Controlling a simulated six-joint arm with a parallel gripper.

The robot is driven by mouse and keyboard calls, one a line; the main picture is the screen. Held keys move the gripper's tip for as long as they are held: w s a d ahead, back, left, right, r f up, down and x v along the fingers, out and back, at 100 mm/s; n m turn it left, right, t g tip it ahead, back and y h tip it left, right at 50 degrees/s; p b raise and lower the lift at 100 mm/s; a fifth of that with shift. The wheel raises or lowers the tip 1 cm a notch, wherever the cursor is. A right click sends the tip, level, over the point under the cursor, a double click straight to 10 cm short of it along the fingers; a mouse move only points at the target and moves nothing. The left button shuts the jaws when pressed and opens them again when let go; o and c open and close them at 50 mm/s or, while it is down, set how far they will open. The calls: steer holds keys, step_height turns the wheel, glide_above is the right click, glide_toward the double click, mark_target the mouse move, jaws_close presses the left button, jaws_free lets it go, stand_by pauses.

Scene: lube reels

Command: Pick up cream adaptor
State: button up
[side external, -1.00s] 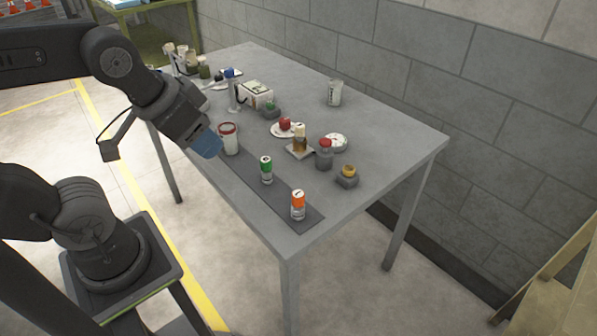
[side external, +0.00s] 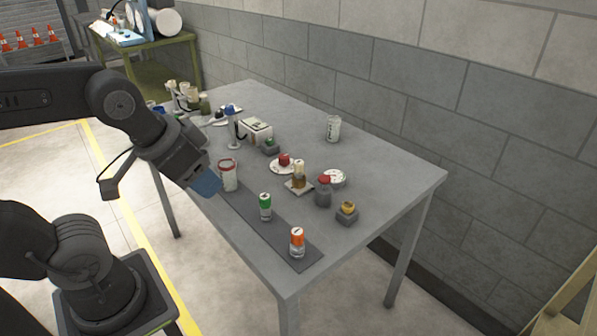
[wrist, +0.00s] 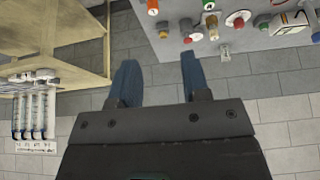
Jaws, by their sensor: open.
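My gripper (side external: 207,185) has blue fingers and hangs at the table's left edge, beside the red-rimmed cup and well left of the adaptor. In the wrist view my gripper (wrist: 159,78) is open, with nothing between its fingers.
A red-rimmed cup (side external: 228,176), a green-capped bottle (side external: 265,207) and an orange-capped bottle (side external: 297,243) stand along a dark strip. The table's right end is clear.

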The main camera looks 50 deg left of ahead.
steer(key=o, duration=0.3)
steer(key=n+g+y, duration=0.2)
steer(key=n+y, duration=0.1)
steer(key=n, duration=0.6)
glide_above(299, 162)
steer(key=s+d, duration=0.3)
step_height(299, 162, down, 9)
steer(key=x, duration=0.7)
steer(key=shift+s+a+f, duration=0.1)
steer(key=shift+f, duration=0.15)
steer(key=shift+s+x, duration=0.15)
steer(key=shift+x, duration=1.35)
steer(key=shift+s+x, duration=0.2)
steer(key=shift+x, duration=1.35)
